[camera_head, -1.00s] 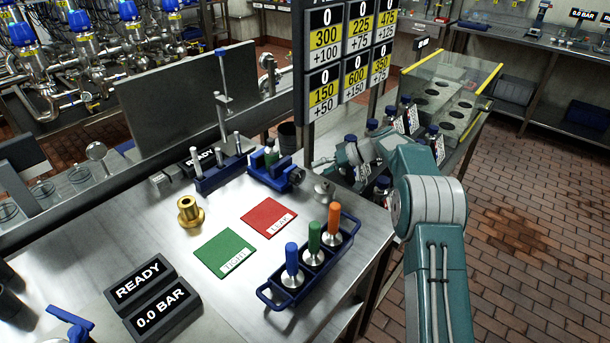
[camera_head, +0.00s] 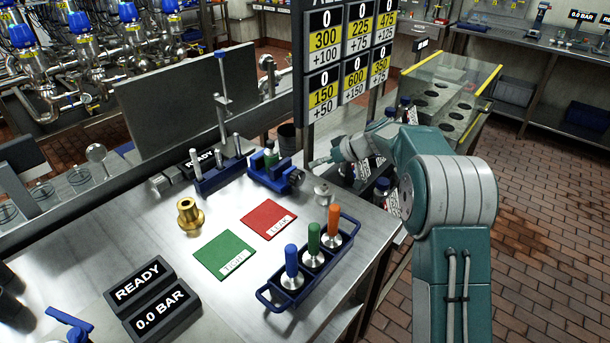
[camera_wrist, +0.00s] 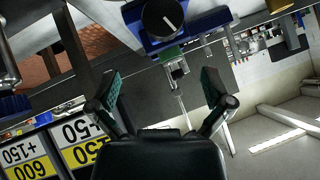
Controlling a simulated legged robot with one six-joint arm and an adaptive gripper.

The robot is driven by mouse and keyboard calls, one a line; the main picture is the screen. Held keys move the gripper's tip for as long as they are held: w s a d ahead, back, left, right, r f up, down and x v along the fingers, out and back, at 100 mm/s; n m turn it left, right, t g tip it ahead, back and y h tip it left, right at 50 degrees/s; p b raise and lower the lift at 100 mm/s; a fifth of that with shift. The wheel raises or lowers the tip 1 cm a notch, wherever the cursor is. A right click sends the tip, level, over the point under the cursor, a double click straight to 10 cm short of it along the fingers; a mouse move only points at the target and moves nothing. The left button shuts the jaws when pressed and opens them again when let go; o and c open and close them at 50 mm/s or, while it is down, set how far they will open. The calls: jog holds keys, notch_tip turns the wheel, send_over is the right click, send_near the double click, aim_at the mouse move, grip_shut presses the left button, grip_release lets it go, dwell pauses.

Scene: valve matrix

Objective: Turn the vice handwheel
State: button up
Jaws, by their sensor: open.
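The blue vice (camera_head: 272,172) sits at the back right of the steel bench, with a green-topped part in its jaws. In the wrist view a round dark handwheel (camera_wrist: 163,17) with a white line faces me at the top edge, in front of blue vice parts. My gripper (camera_wrist: 160,88) is open and empty in the wrist view, its two fingers spread below the handwheel and apart from it. In the head view my gripper (camera_head: 322,161) is small, right of the vice, beyond the bench edge; its fingers are hard to make out there.
A score board (camera_head: 340,65) stands close behind my gripper. A blue rack (camera_head: 300,275) with several coloured-handled tools stands at the bench front. A silver knob-like part (camera_head: 323,192) is by the right edge.

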aim_at(300, 177)
jog(key=s+a+n+t+h, duration=0.1)
jog(key=s+n+t+h, duration=0.2)
jog(key=s, duration=0.1)
jog(key=x, duration=1)
jog(key=shift+w+a+r, duration=0.1)
jog(key=shift+a, duration=0.3)
jog(key=c, duration=1)
